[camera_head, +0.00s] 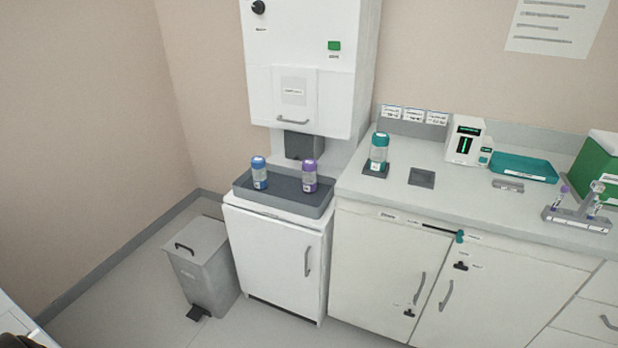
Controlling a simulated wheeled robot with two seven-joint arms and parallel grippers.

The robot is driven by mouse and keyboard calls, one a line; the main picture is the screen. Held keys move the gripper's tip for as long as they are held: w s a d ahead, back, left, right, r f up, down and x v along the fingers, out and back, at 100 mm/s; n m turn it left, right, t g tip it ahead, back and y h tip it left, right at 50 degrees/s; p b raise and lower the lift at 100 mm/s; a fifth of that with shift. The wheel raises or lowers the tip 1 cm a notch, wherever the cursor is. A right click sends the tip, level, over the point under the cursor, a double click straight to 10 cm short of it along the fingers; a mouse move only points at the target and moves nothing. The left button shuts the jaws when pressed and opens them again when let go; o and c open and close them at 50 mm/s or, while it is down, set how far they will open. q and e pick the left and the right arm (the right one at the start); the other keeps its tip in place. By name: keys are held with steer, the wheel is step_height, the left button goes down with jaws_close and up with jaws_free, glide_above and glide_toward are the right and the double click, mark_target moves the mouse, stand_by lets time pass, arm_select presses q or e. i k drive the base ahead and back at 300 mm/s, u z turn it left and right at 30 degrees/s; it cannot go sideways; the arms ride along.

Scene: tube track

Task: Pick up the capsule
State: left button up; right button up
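Three clear capsule-like containers with coloured caps stand upright. One with a blue cap (260,173) and one with a purple cap (310,176) stand in the dark grey tray (262,196) under the white wall cabinet. One with a teal cap (379,151) stands on a small dark pad on the counter to the right. I cannot tell which of them is the task's capsule. Neither of my grippers shows in the head view.
The counter (455,196) holds a dark square pad (422,178), a white device with a green display (466,141), a teal tray (524,167), a tube rack (577,213) and a green box (597,168). A grey pedal bin (204,268) stands left of the low cabinet (270,260).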

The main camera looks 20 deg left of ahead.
mark_target(261, 185)
steer(key=k, duration=0.55)
steer(key=u, duration=0.75)
steer(key=i, duration=0.85)
steer(key=u, duration=0.2)
steer(key=k, duration=0.3)
steer(key=z, duration=0.55)
steer(key=i, duration=1.25)
steer(key=u, duration=0.2)
